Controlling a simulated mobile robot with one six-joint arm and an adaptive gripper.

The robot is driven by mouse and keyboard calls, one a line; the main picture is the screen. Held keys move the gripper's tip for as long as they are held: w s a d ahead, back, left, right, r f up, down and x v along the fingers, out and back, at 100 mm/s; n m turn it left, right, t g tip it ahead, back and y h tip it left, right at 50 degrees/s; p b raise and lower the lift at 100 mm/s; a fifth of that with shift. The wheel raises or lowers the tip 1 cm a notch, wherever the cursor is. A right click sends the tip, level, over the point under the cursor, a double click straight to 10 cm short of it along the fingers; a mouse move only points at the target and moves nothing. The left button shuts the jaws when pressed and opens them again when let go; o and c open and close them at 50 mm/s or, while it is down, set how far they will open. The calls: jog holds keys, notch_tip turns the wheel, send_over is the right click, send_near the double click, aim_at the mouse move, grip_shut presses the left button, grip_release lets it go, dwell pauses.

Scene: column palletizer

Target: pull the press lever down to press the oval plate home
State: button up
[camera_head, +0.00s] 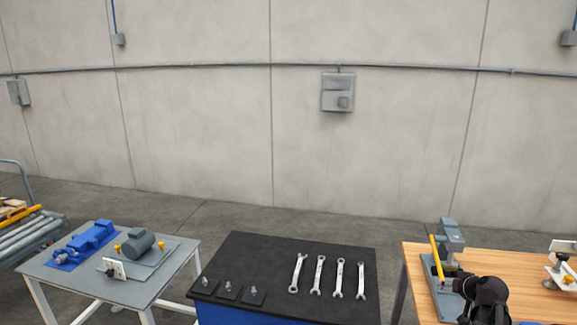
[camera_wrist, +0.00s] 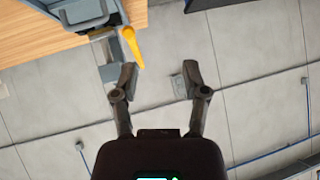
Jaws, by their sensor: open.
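The grey press (camera_head: 452,238) stands on the wooden bench (camera_head: 510,262) at the right of the head view. Its yellow lever (camera_head: 437,258) leans steeply, with its upper end to the left. In the wrist view the press (camera_wrist: 88,12) is at the upper left and the yellow lever (camera_wrist: 133,46) points down the picture. My gripper (camera_wrist: 159,75) is open and empty. The lever's end appears just beyond the left finger's tip, not between the fingers; I cannot tell whether they touch. I cannot make out the oval plate. My black wrist hides part of the bench in the head view.
A white and grey device (camera_head: 563,268) stands at the bench's right edge. A black-topped table (camera_head: 270,262) holds several wrenches and small fittings. A grey table (camera_head: 90,283) at the left carries a blue vise-like part and a motor-like unit. A gap separates bench and black table.

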jog(key=a+f+n+g+y+b, duration=0.1)
jog(key=a+f+g+b, duration=0.3)
jog(key=a, duration=0.8)
jog(key=a+f+n+g+y, duration=0.1)
jog(key=a+f, duration=0.5)
jog(key=a, duration=0.5)
jog(key=s+a+f+g+h+b, duration=0.1)
jog(key=s+a+f+g+b, duration=0.1)
jog(key=s+a, duration=0.3)
jog(key=s+a+f+n+g+b, duration=0.1)
jog(key=s+a, duration=0.4)
jog(key=a, duration=0.6)
jog(key=shift+s+f+g+h+b, duration=0.15)
jog(key=shift+f+g+h+b, duration=0.25)
jog(key=shift+f+g+b, duration=0.65)
jog(key=shift+f+p, duration=0.3)
jog(key=shift+f, duration=0.05)
